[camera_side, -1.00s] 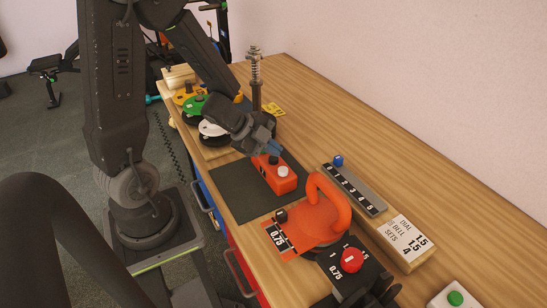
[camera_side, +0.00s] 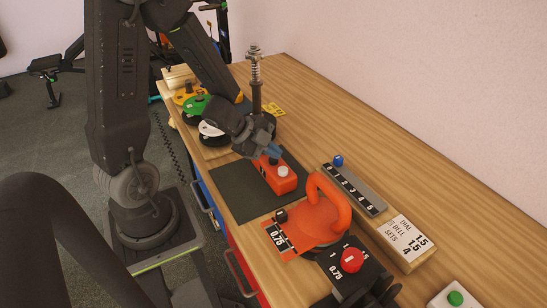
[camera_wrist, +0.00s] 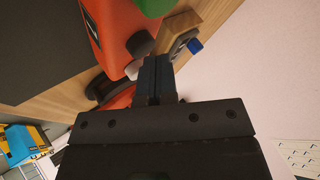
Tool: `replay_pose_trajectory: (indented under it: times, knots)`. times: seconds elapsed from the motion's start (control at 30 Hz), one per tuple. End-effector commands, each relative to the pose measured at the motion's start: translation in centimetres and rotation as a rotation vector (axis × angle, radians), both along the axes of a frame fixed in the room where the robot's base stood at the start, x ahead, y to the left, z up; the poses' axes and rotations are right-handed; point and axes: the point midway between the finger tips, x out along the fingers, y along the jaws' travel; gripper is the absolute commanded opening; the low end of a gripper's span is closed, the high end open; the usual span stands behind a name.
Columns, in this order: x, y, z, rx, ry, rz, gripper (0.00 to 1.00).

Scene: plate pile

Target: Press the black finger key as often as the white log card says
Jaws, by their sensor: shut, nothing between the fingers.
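The orange box (camera_side: 276,180) lies on a dark mat, with a black finger key (camera_side: 274,161) and a white button (camera_side: 283,171) on top. My gripper (camera_side: 273,151) is shut and empty, its blue fingertips pointing down just above or at the black key; I cannot tell if they touch. In the wrist view the shut fingertips (camera_wrist: 157,62) are beside a black knob (camera_wrist: 141,44) on the orange box (camera_wrist: 108,28). The white log card (camera_side: 405,238) lies on a wooden block at right and reads DIAL 1.5, BELL 1.5, SETS 4.
A grey numbered rail (camera_side: 355,190) with a blue knob (camera_side: 338,160) is right of the box. An orange kettlebell (camera_side: 328,208) and a black unit with a red button (camera_side: 351,260) stand in front. Coloured plates (camera_side: 195,105) and a spring post (camera_side: 255,80) are behind.

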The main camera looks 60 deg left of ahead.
Motion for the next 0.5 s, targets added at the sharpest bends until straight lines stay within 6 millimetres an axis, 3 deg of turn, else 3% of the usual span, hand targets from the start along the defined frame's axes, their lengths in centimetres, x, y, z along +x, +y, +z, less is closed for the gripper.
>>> replay_pose_trajectory:
  times: [0.5]
  knots:
    - [-0.04, -0.01, -0.58, -0.001, 0.002, 0.001, 0.0]
